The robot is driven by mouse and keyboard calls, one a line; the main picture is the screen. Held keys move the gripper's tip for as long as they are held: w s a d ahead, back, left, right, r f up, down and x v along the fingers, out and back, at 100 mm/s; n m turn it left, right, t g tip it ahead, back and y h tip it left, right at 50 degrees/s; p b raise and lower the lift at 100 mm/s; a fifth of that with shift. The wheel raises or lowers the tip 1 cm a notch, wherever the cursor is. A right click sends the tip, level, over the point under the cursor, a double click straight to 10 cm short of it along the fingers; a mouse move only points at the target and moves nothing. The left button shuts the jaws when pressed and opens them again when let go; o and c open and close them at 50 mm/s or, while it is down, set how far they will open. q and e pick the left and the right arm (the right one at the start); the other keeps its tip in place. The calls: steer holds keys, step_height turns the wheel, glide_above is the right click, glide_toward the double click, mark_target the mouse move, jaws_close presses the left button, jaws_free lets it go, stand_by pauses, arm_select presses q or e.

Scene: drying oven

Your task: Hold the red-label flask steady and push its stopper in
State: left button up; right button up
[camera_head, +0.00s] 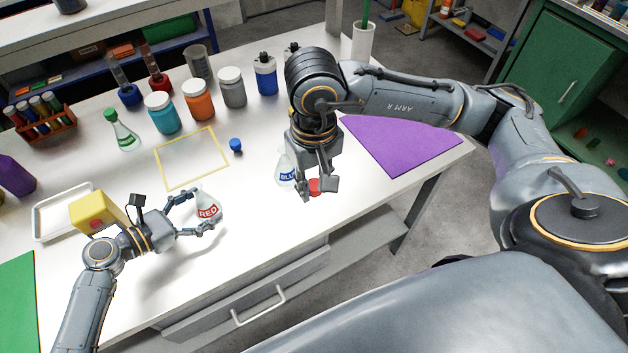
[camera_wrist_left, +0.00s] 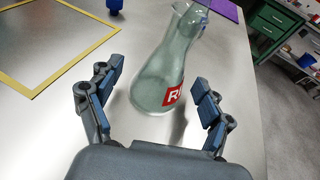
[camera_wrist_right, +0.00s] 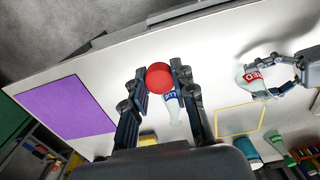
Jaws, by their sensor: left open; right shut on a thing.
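The red-label flask (camera_head: 208,208) stands upright on the white bench with its neck open. My left gripper (camera_head: 203,212) is open, its fingers on either side of the flask; in the left wrist view the flask (camera_wrist_left: 172,70) stands between and just beyond the fingertips (camera_wrist_left: 160,100), apart from them. My right gripper (camera_head: 316,190) points down and is shut on the red stopper (camera_head: 315,185), holding it above the bench. The right wrist view shows the red stopper (camera_wrist_right: 159,77) between the fingertips. A blue-label flask (camera_head: 286,172) stands close behind the right gripper.
A blue stopper (camera_head: 236,145) lies near a yellow-outlined square (camera_head: 168,173). A white tray (camera_head: 42,222) is at left, a purple mat (camera_head: 405,148) at right.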

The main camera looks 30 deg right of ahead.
arm_select(q)
steer(key=c, duration=0.9)
steer(key=shift+c, duration=0.2)
stand_by(0.3)
steer(key=shift+f, duration=0.1)
arm_select(e)
steer(key=w+a+r, duration=0.1)
steer(key=w+a, duration=1.5)
steer(key=a, duration=0.3)
arm_select(q)
steer(key=shift+s, duration=0.1)
arm_select(e)
steer(key=shift+f, duration=2.1)
